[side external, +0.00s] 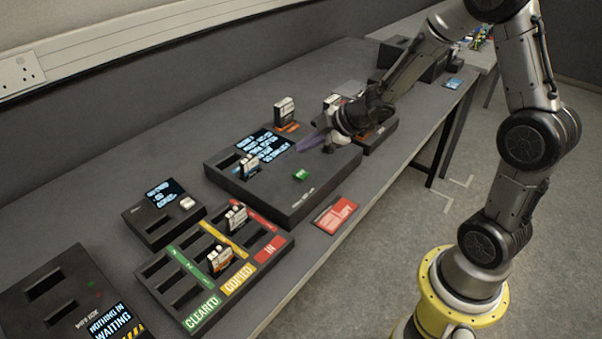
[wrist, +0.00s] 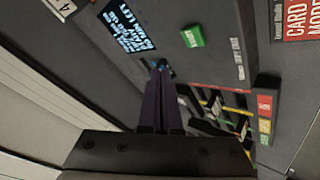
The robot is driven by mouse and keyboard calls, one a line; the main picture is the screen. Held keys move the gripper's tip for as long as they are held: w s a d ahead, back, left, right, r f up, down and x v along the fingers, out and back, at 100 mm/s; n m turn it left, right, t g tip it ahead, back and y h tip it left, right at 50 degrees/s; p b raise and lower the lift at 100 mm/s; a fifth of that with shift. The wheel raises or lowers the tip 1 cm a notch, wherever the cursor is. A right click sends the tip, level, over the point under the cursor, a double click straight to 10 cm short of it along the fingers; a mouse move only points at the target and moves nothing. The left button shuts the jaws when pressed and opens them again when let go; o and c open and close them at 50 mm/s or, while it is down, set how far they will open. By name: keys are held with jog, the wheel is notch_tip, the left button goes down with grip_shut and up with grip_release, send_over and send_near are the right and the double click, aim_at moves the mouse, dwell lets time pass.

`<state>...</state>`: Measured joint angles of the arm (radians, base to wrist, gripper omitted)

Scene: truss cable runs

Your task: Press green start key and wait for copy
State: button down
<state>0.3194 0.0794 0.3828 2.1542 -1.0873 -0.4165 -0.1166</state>
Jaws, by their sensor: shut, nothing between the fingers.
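The green start key (side external: 301,175) sits on top of a dark copier box (side external: 320,192), and it also shows in the wrist view (wrist: 192,37). The box has a lit screen (side external: 262,145) with text too small to read, also in the wrist view (wrist: 127,25).
A tray (side external: 169,268) labelled CLEARED, COPIED and IN holds two cards in front of the copier. A small screen box (side external: 161,217) and a wipe box (side external: 62,298) stand left. A card (side external: 285,110) stands behind. A red sign (side external: 335,214) lies at the table's edge.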

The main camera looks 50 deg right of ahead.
aim_at(306, 174)
jog(key=shift+f, duration=2.6)
jog(key=shift+f, duration=0.15)
jog(key=shift+f, duration=0.25)
jog(key=shift+f, duration=0.55)
dwell(0.9)
jog(key=shift+r, duration=0.95)
jog(key=shift+r, duration=2.55)
